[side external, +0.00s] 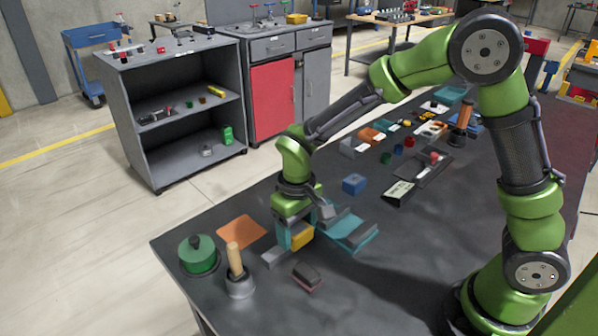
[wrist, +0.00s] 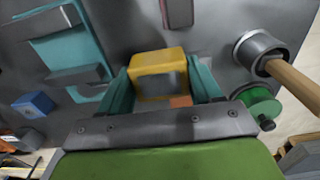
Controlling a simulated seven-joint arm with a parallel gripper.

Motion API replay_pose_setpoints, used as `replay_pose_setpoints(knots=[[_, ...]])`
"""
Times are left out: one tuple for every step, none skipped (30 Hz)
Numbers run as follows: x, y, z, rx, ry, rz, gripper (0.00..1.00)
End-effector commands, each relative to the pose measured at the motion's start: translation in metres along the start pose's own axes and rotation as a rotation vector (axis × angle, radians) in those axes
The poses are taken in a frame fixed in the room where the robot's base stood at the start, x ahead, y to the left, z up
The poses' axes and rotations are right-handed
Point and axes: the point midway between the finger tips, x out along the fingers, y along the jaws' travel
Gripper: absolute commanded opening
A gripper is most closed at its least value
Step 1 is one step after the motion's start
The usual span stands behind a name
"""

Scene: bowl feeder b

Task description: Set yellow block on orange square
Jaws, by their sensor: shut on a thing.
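The yellow block (side external: 302,236) is between the fingers of my gripper (side external: 292,238), low over the dark table in the side external view. In the wrist view, the yellow block (wrist: 160,75) sits between the two teal fingers of my gripper (wrist: 162,84), which are shut on it. The orange square (side external: 240,232) lies flat on the table, to the left of my gripper in the side external view. A small part of an orange patch (wrist: 181,101) shows below the block in the wrist view; the block and gripper hide the rest.
A green round container (side external: 199,257) and a grey pot with a wooden handle (side external: 238,278) stand close to the orange square. A teal tray (side external: 350,232), a blue block (side external: 354,184) and a dark brush-like block (side external: 307,276) are near my gripper.

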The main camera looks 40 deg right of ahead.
Motion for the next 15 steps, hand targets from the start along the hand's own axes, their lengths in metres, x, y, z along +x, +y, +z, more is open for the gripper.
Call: replay_pose_setpoints(knots=[[0.001, -0.002, -0.008, 0.008, -0.001, 0.0, 0.25], [0.002, -0.004, -0.014, 0.009, 0.0, 0.0, 0.25], [0.003, -0.007, -0.023, 0.01, 0.0, 0.0, 0.25], [0.004, -0.009, -0.03, 0.011, 0.0, 0.0, 0.25], [0.005, -0.011, -0.038, 0.01, 0.001, -0.001, 0.25], [0.006, -0.014, -0.047, 0.01, 0.0, 0.0, 0.25], [0.007, -0.016, -0.054, 0.008, 0.0, 0.0, 0.25], [0.007, -0.018, -0.061, 0.008, 0.0, 0.0, 0.25], [0.008, -0.021, -0.07, 0.009, 0.001, 0.0, 0.25], [0.009, -0.023, -0.077, 0.009, 0.0, 0.0, 0.25], [0.009, -0.025, -0.083, 0.009, 0.0, 0.0, 0.25], [0.01, -0.028, -0.091, 0.008, 0.0, 0.0, 0.25], [0.011, -0.03, -0.097, 0.008, -0.001, 0.0, 0.25], [0.012, -0.031, -0.103, 0.008, 0.0, 0.0, 0.25], [0.012, -0.034, -0.111, 0.008, 0.0, 0.0, 0.25]])
